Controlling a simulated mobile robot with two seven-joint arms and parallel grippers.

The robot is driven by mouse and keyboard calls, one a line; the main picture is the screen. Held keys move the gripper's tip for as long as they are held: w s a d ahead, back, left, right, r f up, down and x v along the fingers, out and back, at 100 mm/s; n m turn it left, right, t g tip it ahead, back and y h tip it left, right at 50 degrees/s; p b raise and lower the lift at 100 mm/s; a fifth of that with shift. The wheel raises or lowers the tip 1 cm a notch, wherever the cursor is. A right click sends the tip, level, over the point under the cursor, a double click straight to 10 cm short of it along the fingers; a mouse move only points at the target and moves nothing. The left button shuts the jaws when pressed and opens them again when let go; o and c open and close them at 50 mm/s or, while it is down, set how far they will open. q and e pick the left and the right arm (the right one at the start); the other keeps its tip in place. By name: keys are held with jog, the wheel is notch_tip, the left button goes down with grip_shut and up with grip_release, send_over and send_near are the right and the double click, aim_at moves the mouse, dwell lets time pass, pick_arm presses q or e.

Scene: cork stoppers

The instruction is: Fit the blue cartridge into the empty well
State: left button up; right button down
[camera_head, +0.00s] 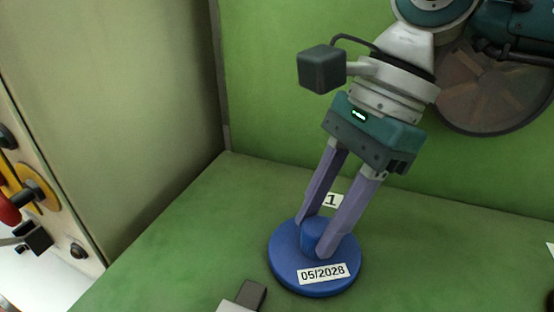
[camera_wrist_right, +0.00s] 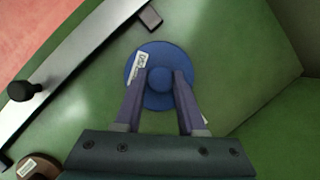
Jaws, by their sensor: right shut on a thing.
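The blue cartridge (camera_head: 286,262) is a wide round disc with a short round knob on top and a white label reading 05/2028. It also shows in the right wrist view (camera_wrist_right: 160,101), with the knob between the fingers. My right gripper (camera_head: 314,236) comes down from the upper right and is shut on the cartridge's knob, one purple finger on each side. The disc looks level with the green surface; I cannot tell whether it rests there or is slightly raised. No empty well is visible. My left gripper is not in view.
A white tag with a 1 (camera_head: 332,200) is just behind the disc. A small dark and grey block (camera_head: 250,295) lies in front of it. Green and beige walls stand behind and to the left. A brown round thing (camera_wrist_right: 38,166) shows in the wrist view.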

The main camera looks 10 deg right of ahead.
jog(key=shift+f, duration=0.15)
jog(key=c, duration=0.7)
grip_release()
jog(key=shift+o, duration=1.4)
jog(key=v, duration=1)
